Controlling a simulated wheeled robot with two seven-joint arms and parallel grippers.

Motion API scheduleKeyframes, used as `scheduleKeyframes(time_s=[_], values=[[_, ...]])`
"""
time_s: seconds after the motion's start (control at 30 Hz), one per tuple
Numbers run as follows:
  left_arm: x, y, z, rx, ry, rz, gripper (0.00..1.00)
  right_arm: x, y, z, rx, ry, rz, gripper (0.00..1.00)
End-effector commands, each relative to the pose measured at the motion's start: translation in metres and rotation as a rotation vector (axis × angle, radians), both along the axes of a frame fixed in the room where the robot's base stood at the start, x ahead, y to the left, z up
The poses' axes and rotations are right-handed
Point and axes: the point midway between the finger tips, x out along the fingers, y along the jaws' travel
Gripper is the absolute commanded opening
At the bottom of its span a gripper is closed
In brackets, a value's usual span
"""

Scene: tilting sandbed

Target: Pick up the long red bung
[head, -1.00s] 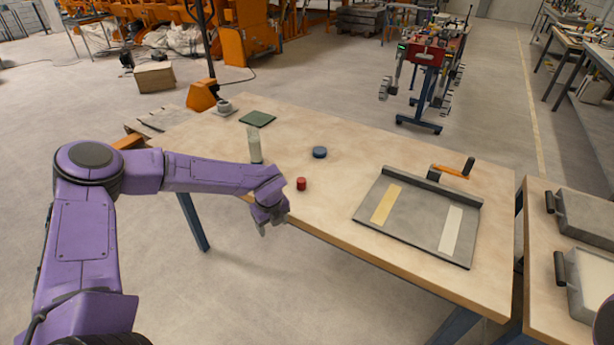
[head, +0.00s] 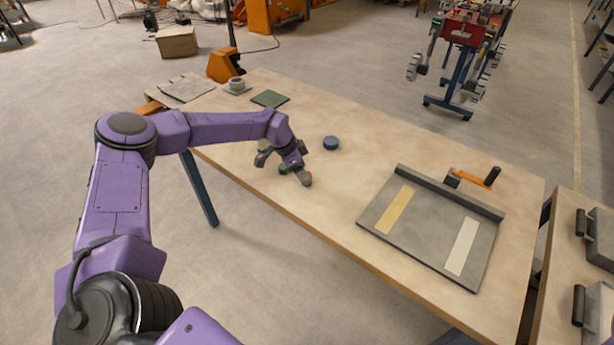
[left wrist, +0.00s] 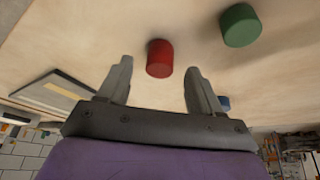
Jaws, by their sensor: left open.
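The red bung (left wrist: 160,58) is a short, smooth cylinder in the left wrist view, near the tabletop. It lies between the lines of my left gripper's two fingers (left wrist: 159,75), just past their tips, and no contact shows. In the head view only a sliver of the red bung (head: 309,175) shows beside a finger. My left gripper (head: 284,168) is open and empty, low over the table near its front edge. A green bung (left wrist: 240,25) stands to the right of the red one in the wrist view. My right gripper is out of view.
A dark blue round piece (head: 331,143) lies behind the gripper. A grey tray (head: 430,225) with a yellow and a white strip is to the right. A dark green mat (head: 270,98) and a grey cup (head: 237,85) are at the back left. Bare tabletop lies between.

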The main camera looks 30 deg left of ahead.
Motion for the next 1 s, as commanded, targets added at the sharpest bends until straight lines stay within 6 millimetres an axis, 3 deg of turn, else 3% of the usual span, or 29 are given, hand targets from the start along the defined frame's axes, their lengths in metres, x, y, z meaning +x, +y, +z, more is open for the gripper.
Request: scheduleKeyframes(time_s=[0.07, 0.2, 0.43, 0.6, 1.0], values=[[0.004, -0.006, -0.009, 0.001, 0.006, -0.002, 0.65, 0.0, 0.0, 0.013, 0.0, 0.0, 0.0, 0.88], [0.01, -0.009, -0.028, 0.001, 0.001, 0.0, 0.65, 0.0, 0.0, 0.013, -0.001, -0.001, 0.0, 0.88], [0.01, -0.009, -0.03, 0.001, -0.001, -0.001, 0.65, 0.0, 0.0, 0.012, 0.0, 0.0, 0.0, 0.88], [0.01, -0.009, -0.03, 0.002, 0.0, -0.001, 0.1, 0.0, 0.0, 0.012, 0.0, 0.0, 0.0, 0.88], [0.011, -0.009, -0.024, 0.001, -0.001, 0.0, 0.06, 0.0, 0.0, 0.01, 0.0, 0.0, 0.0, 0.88]])
